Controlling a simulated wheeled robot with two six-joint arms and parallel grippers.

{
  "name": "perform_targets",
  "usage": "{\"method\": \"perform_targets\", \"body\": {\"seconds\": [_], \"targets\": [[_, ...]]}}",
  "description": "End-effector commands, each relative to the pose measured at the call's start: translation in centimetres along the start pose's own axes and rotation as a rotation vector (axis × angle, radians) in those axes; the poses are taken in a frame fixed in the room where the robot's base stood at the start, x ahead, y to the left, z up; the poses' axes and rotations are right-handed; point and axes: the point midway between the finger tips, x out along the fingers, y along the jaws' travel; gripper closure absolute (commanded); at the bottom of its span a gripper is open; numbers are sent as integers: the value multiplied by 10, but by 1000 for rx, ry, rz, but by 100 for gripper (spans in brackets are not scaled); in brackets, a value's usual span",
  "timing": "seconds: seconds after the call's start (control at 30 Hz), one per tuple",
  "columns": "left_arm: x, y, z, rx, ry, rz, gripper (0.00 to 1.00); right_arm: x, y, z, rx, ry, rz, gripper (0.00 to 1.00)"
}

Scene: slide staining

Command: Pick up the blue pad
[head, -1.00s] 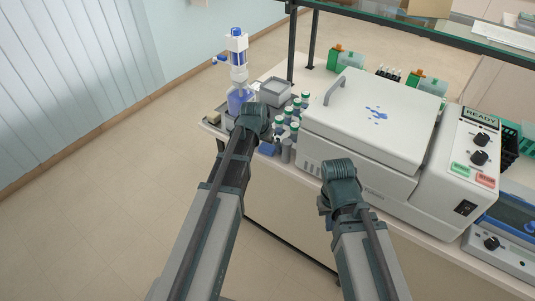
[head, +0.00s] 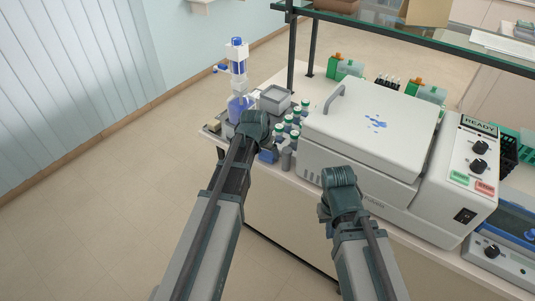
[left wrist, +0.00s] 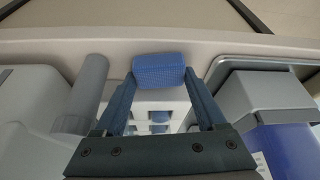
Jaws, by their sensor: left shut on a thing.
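The blue pad (left wrist: 159,70) is a small textured block. In the left wrist view it sits between the fingertips of my left gripper (left wrist: 160,82), which is shut on it. In the head view a bit of the blue pad (head: 267,156) shows beside my left wrist, near the bench's front edge. My left gripper's fingers are mostly hidden there by the wrist (head: 254,125). Whether the pad is clear of the bench cannot be told. My right gripper (head: 326,212) is in front of the large white machine; its fingers are hidden from view.
Several green-capped bottles (head: 291,123) stand right of my left gripper, close to the white machine (head: 370,130). A dispenser bottle with blue liquid (head: 237,75) and a grey box (head: 274,99) stand behind. The floor left of the bench is clear.

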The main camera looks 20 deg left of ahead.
Motion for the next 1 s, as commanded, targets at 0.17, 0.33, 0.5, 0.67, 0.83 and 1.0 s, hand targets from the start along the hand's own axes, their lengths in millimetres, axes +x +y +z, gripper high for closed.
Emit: {"method": "perform_targets", "body": {"seconds": [0.17,0.33,0.5,0.67,0.83,1.0], "targets": [[-17,0,-7,0,0,0,78,-19,2,1,0,0,0,100],[-40,0,-16,0,0,0,78,-42,4,2,0,0,0,100],[-65,0,-27,0,0,0,78,-70,7,4,0,0,0,100],[-84,0,-34,0,0,0,78,-90,9,5,-1,0,0,100],[-90,0,-37,0,0,0,78,-97,9,6,-1,0,0,100],[-89,0,-37,0,0,0,78,-96,9,6,-1,0,0,100]]}}
